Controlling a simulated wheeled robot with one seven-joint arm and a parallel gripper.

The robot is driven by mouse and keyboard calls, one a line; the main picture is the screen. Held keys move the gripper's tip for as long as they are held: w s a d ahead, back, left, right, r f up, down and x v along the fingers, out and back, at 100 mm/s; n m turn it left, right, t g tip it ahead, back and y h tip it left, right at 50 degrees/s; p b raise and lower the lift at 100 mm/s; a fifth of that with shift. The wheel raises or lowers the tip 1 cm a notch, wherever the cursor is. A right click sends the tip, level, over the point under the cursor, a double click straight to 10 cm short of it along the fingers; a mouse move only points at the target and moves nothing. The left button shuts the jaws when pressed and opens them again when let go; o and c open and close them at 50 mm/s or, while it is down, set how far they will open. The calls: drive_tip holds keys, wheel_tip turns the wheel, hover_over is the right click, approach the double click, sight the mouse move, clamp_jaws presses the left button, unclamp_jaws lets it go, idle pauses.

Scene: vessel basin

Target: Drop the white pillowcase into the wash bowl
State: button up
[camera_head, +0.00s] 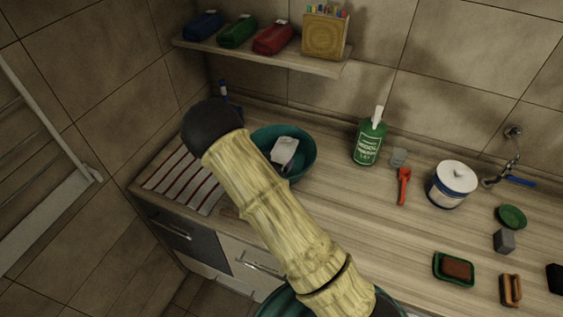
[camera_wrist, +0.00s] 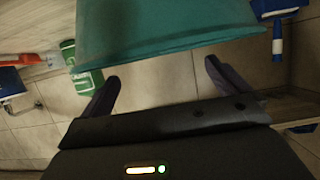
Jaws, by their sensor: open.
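The wash bowl is a teal round bowl (camera_head: 308,163) on the counter, left of centre in the head view. A small white folded cloth (camera_head: 284,149), which looks like the pillowcase, lies inside it. The teal bowl wall also fills the top of the wrist view (camera_wrist: 165,35), and the cloth cannot be seen there. My gripper (camera_wrist: 161,72) is open, with its two dark fingers apart and nothing between them, close to the outside of the bowl. In the head view my arm's dark end is left of the bowl and the fingers are hidden.
A red-and-white striped cloth (camera_head: 182,184) lies left of the bowl. A wall shelf (camera_head: 265,52) hangs above. Counter front centre is fairly clear.

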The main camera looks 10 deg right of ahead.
drive_tip(key=b+v, duration=0.3)
drive_tip(key=v, duration=1)
drive_tip(key=shift+w, duration=0.1)
drive_tip(key=s+d+r+n+g+y, duration=0.3)
drive_tip(key=s+d, duration=0.3)
drive_tip(key=s, duration=0.2)
drive_tip(key=s+d+r+n+g+y, duration=0.3)
drive_tip(key=s+d+g+y, duration=0.1)
drive_tip(key=s, duration=0.4)
drive_tip(key=shift+s+d+r+n+g, duration=0.35)
drive_tip(key=shift+d+g, duration=0.45)
drive_tip(key=shift+d, duration=0.4)
idle(0.9)
